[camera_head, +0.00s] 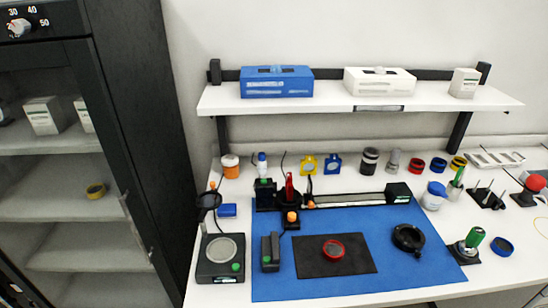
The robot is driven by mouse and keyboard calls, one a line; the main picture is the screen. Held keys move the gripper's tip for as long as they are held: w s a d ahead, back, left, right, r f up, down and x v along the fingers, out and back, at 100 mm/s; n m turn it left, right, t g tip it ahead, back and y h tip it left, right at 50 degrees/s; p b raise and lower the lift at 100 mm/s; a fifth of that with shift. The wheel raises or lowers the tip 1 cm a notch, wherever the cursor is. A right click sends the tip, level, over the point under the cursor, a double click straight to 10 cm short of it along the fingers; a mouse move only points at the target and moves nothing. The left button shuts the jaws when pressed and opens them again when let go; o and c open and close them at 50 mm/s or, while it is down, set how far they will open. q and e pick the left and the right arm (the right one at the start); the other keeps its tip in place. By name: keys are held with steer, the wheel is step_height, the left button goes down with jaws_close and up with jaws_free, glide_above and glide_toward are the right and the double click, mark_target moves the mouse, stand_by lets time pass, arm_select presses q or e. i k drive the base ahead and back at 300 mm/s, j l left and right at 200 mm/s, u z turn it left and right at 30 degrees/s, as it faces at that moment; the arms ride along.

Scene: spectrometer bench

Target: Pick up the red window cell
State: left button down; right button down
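A round red-rimmed cell with a grey face (334,250), which looks like the red window cell, lies flat on a black mat (309,267). The mat rests on the blue bench mat (275,287) near the front of the bench. Nothing touches or covers the cell. Another red ring-shaped piece (416,166) stands at the back of the bench, in a row with a blue and a yellow one. Neither of my grippers shows in the head view.
A black ring-shaped holder (408,238) stands right of the black mat. A small black block (270,252) and a scale-like device (220,258) stand to its left. A black rail assembly (345,200) lies behind. A white shelf (330,103) holding boxes hangs above.

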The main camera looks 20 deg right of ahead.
mark_target(333, 251)
steer(key=k+z, duration=0.1)
steer(key=z, duration=0.9)
steer(key=l+u, duration=0.15)
steer(key=l, duration=0.45)
